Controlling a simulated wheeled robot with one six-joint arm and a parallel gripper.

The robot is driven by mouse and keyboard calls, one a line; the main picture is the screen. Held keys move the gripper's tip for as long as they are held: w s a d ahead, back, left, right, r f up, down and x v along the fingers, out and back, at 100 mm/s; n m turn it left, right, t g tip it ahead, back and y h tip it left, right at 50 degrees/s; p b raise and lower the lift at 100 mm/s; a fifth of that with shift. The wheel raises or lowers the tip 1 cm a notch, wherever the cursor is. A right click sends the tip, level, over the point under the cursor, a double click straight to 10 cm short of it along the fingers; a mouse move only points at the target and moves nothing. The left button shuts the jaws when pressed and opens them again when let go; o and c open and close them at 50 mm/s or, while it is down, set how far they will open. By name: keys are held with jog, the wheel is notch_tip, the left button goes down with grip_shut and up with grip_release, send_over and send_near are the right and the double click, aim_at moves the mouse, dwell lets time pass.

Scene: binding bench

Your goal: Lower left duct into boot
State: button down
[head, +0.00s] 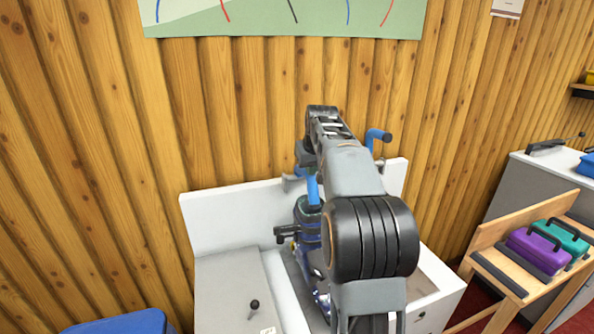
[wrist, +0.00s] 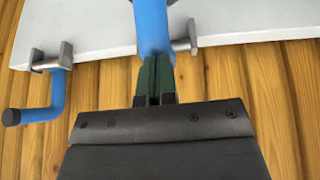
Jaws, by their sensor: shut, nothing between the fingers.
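A blue duct, the left one (head: 312,186), stands upright at the bench's back, its lower end close above or in a dark blue boot (head: 309,218); I cannot tell which. In the wrist view the left duct (wrist: 151,22) is just beyond my gripper (wrist: 154,70). The green fingers are together, with nothing between them; whether they touch the duct is unclear. The right duct (head: 376,137) has a bent top and also shows at the left of the wrist view (wrist: 57,97), beside a grey clip. My arm hides the fingertips and part of the boot in the head view.
The white bench (head: 215,222) has a raised back panel against the wooden wall. A dark lever (head: 254,305) stands on its left top. A wooden stand (head: 490,262) with purple (head: 537,250) and teal cases is at right. A blue object (head: 125,324) is at lower left.

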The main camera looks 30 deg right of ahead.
aim_at(312, 185)
jog(key=shift+s+a+f+t+b, duration=0.1)
jog(key=shift+s+f+t+b, duration=0.4)
jog(key=shift+b, duration=1.1)
jog(key=shift+s+f+t+b, duration=0.25)
jog(key=shift+f+t+b, duration=0.5)
jog(key=shift+b, duration=0.9)
jog(key=shift+s+a+f+t+b, duration=0.1)
jog(key=shift+s+f+t+b, duration=0.25)
jog(key=shift+f+b, duration=0.9)
jog(key=shift+r+b, duration=0.35)
jog(key=shift+b, duration=0.2)
jog(key=shift+r+h, duration=0.1)
jog(key=shift+h, duration=0.2)
